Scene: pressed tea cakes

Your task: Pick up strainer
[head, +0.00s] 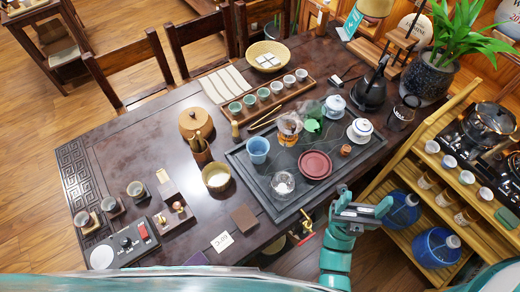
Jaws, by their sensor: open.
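I cannot tell for certain which item is the strainer. A small clear round piece (282,184), perhaps glass, lies on the dark tea tray (256,187) near its front edge. A gold-coloured bowl-like vessel (216,177) stands on the table left of the tray. My gripper (365,205) is open, with nothing seen between its fingers. It is just beyond the tray's front right side, right of the clear piece and apart from it.
A blue cup (258,150), a dark red round dish (315,165) and lidded white cups (360,130) stand on the tray. A brown square block (245,218) lies in front. A wooden shelf (400,180) with blue jugs (437,247) stands close to my gripper's right.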

